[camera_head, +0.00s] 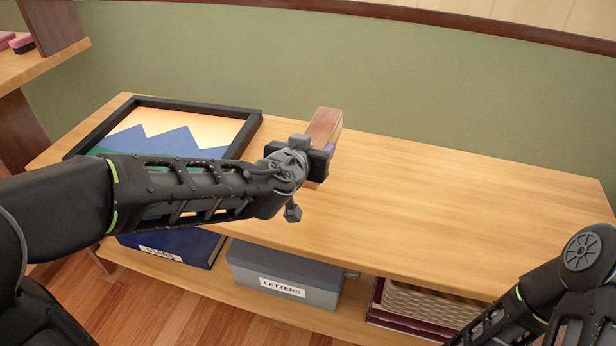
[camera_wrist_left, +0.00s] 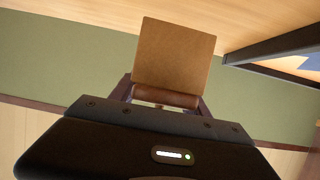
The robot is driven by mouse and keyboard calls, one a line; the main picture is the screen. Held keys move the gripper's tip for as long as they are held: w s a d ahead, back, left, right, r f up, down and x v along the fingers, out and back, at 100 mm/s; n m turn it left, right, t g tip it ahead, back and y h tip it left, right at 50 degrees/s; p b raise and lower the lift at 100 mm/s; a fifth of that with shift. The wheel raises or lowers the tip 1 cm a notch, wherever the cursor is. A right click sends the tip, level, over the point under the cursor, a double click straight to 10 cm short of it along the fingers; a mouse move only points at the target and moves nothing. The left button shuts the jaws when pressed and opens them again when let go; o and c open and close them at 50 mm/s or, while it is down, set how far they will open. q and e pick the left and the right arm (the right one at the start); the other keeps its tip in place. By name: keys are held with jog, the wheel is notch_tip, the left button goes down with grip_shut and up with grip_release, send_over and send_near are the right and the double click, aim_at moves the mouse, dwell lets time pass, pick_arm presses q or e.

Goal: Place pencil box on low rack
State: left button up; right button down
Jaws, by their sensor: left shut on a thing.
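My left gripper (camera_head: 315,158) reaches in over the top of the low wooden rack (camera_head: 450,215) and is shut on a brown wooden box, the pencil box (camera_head: 325,125). The pencil box is over the rack's back part, right of the picture frame. I cannot tell whether it touches the rack top. In the left wrist view the pencil box (camera_wrist_left: 175,52) shows as a flat brown square between the fingers (camera_wrist_left: 165,98). My right arm shows at the lower right, but its gripper is out of view.
A black-framed mountain picture (camera_head: 185,120) lies on the rack's left part. Below are a blue STARS book (camera_head: 190,247), a grey LETTERS box (camera_head: 285,268) and a wicker basket (camera_head: 430,305). The rack top's middle and right are clear. A green wall (camera_head: 450,110) stands behind.

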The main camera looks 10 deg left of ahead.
pick_arm(q)
notch_tip(320, 180, down, 5)
jog(key=shift+b, duration=0.85)
jog(key=shift+f, duration=0.25)
jog(key=shift+f+b, duration=0.55)
jog(key=shift+f, duration=1.3)
jog(key=shift+f+b, duration=0.15)
jog(key=shift+b, duration=0.2)
jog(key=o, duration=1.6)
jog(key=shift+c, duration=0.2)
